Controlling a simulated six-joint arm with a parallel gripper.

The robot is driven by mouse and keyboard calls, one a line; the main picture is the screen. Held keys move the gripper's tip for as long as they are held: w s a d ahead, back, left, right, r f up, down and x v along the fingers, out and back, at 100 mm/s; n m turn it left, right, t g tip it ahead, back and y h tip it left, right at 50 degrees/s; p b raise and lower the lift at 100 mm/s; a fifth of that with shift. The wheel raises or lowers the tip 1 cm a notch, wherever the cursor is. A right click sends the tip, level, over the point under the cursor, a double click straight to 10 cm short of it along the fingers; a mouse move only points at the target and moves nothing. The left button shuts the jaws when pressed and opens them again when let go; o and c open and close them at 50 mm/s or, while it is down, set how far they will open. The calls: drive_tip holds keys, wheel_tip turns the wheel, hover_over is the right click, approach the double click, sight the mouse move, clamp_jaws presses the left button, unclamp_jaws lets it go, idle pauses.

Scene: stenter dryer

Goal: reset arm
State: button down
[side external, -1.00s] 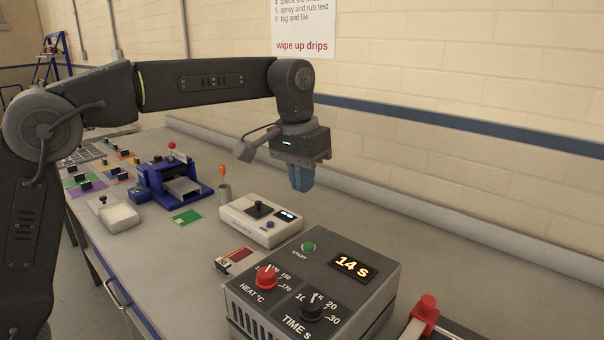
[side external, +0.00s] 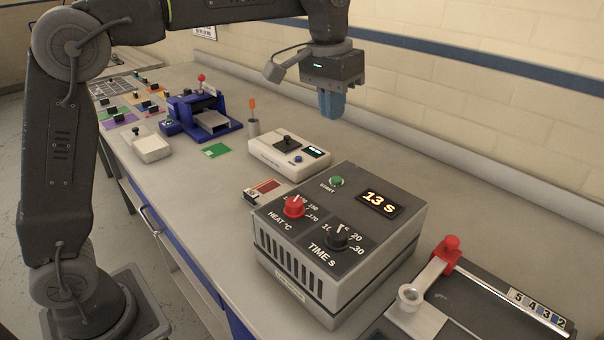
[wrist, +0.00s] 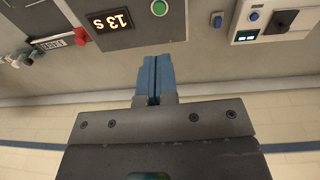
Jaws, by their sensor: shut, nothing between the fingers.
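My gripper (side external: 332,103) has blue fingers and hangs pointing down over the back of the bench, behind the dryer and the white instrument. It is shut and empty. In the wrist view the blue fingers (wrist: 152,82) lie side by side over bare bench. The dryer box (side external: 340,245) stands at the front of the bench. It has a red heat knob (side external: 294,206), a black time knob (side external: 337,237), a green start button (side external: 337,181) and a display (side external: 379,202) reading 13 s.
A white instrument (side external: 288,155) with a small display stands behind the dryer. A blue press (side external: 205,118) is further left. An orange-handled tool stands in a cup (side external: 253,127). A red-handled device (side external: 452,243) is at front right. The wall borders the bench's back.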

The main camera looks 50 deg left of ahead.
drive_tip(key=s+a+t, duration=0.3)
drive_tip(key=s+a, duration=0.1)
drive_tip(key=s, duration=0.9)
drive_tip(key=s+a+f+t, duration=0.1)
drive_tip(key=s+a+f, duration=0.1)
drive_tip(key=s+f, duration=0.6)
drive_tip(key=shift+s+f+t, duration=0.15)
drive_tip(key=shift+s+t, duration=0.15)
drive_tip(key=shift+s, duration=1.5)
idle(4.1)
